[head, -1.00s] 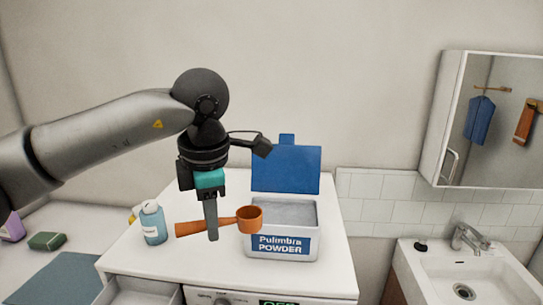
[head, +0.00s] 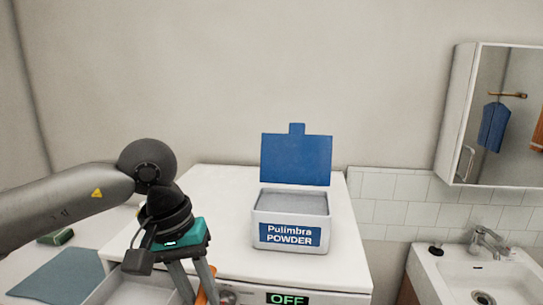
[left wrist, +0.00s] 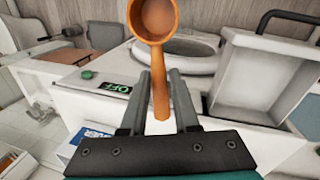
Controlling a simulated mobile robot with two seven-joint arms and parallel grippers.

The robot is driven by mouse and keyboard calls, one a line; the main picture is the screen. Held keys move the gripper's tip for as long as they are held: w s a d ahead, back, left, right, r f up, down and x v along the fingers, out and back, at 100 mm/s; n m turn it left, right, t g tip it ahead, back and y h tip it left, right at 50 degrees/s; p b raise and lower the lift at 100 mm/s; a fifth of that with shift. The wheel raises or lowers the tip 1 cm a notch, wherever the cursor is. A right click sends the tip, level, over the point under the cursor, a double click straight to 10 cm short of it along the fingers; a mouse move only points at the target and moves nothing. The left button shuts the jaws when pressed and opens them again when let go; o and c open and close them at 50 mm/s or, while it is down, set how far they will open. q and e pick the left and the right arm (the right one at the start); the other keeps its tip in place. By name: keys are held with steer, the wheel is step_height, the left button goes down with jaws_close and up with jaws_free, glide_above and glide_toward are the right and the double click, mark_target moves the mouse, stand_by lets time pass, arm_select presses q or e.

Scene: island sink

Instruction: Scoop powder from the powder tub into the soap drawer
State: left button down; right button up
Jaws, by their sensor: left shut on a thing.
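The powder tub (head: 290,237) stands on the white washer top with its blue lid (head: 296,158) up and pale powder (head: 293,202) inside. My left gripper (head: 193,290) is low at the washer's front edge, left of the tub, shut on the orange scoop (head: 209,290), mostly hidden there. In the left wrist view my left gripper (left wrist: 158,76) grips the scoop's handle; the bowl (left wrist: 155,18) shows brown inside, with no powder visible. The open soap drawer (head: 118,290) is just left of the gripper; it also shows in the left wrist view (left wrist: 243,88). My right gripper is not in view.
An OFF display (head: 287,299) is on the washer front. A round opening (left wrist: 178,50) shows beside the drawer. A sink (head: 490,272) and mirror cabinet (head: 488,115) are at the right. The washer top around the tub is clear.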

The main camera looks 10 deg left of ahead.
arm_select(q)
step_height(320, 180, down, 12)
steer(key=m+b, duration=0.1)
steer(key=b, duration=0.8)
steer(key=shift+s+r+m+b, duration=0.25)
steer(key=shift+s+m+b, duration=0.05)
steer(key=shift+m, duration=0.1)
